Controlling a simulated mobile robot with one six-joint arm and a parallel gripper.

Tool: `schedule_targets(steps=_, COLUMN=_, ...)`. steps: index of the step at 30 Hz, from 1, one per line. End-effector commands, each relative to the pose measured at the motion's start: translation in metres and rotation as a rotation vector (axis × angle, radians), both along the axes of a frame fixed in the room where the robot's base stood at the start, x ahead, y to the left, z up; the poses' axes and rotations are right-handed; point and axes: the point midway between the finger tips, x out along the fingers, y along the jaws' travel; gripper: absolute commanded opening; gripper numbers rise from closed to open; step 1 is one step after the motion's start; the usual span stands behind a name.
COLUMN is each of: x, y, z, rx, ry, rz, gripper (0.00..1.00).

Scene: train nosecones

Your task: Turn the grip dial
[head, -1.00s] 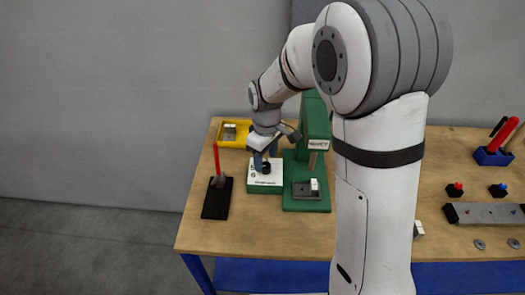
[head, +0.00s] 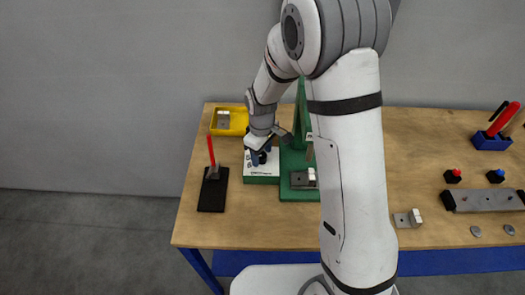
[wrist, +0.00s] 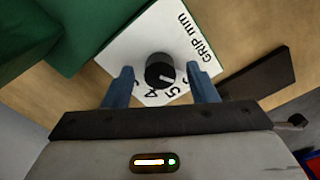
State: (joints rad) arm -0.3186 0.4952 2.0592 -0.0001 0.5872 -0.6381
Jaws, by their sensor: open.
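The grip dial (wrist: 160,72) is a round black knob with a white pointer line, on a white plate (wrist: 135,45) marked "GRIP mm" with numbers. In the wrist view the pointer faces right. In the head view the plate tops a green block (head: 261,180), and my gripper partly covers the dial. My gripper (wrist: 158,76) is open, with one blue finger on each side of the dial and visible gaps between. It also shows in the head view (head: 262,157), pointing down over the plate. I cannot tell how far the fingertips reach down beside the knob.
A green press (head: 303,120) stands right beside the dial block. A red-handled tool on a black base (head: 213,195) stands left, and a yellow tray (head: 221,130) behind. My arm hides the table's middle. The table (head: 240,230) is clear in front.

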Motion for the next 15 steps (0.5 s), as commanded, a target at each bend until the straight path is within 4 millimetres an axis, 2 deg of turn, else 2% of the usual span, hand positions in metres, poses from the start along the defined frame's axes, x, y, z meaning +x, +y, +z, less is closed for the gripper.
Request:
schedule_targets(steps=6, x=-0.0002, y=0.0006, z=-0.0007, rx=0.000, ry=0.000, rz=0.001, gripper=0.52)
schedule_targets(steps=15, x=-0.0001, y=0.0008, z=-0.0004, rx=0.000, ry=0.000, rz=0.002, gripper=0.29)
